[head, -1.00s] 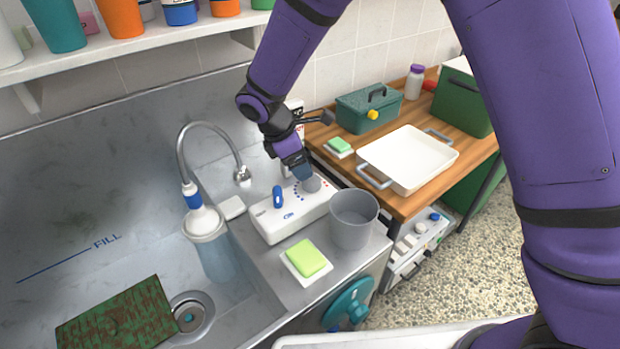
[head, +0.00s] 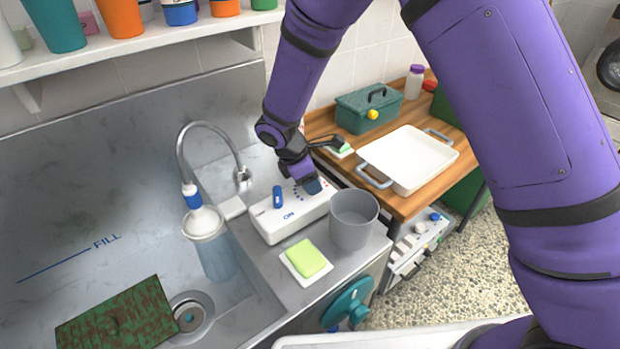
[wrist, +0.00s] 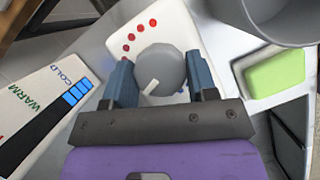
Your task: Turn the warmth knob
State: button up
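The white control box (head: 285,221) stands on the steel ledge beside the sink, with a blue lever (head: 278,197) on its top. The warmth knob (wrist: 160,69) is round and grey with a pale pointer, which points to the lower left in the wrist view. Red dots arc above it there and a blue dot shows at its lower edge. In the head view my gripper (head: 313,188) hides the knob.
A WARM/COLD indicator (wrist: 45,108) has blue bars lit at the COLD end. A grey cup (head: 352,220) stands close to the box's right end. A green sponge (head: 305,258) lies in front. The tap (head: 210,130) arches over the sink at left. A white tray (head: 408,160) sits on the wooden counter.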

jog(key=shift+c, duration=0.9)
jog(key=shift+m, duration=0.4)
jog(key=m+g, duration=0.1)
jog(key=m, duration=0.2)
jog(key=shift+w+g, duration=0.1)
jog(key=shift+g, duration=0.2)
jog(key=shift+m+g, duration=0.8)
jog(key=shift+m, duration=1.3)
jog(key=shift+y, duration=0.3)
jog(key=o, duration=0.9)
jog(key=shift+r, duration=0.1)
